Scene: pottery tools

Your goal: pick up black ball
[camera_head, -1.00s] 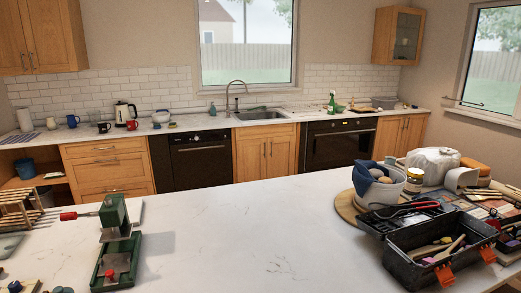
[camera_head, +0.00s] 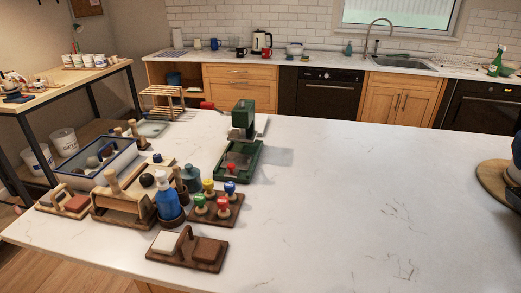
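A small black ball-like thing (camera_head: 147,180) sits on or against the wooden box (camera_head: 125,200) at the left of the white counter, beside a wooden-handled tool. A smaller dark round thing (camera_head: 157,158) lies just behind it. I cannot tell whether either is a loose ball or a knob. Neither of my grippers is in view.
Near the ball are a blue-grey tray (camera_head: 86,174), a rack of coloured-knob stamps (camera_head: 218,208), a wooden holder with two blocks (camera_head: 187,249) and a green press (camera_head: 240,150).

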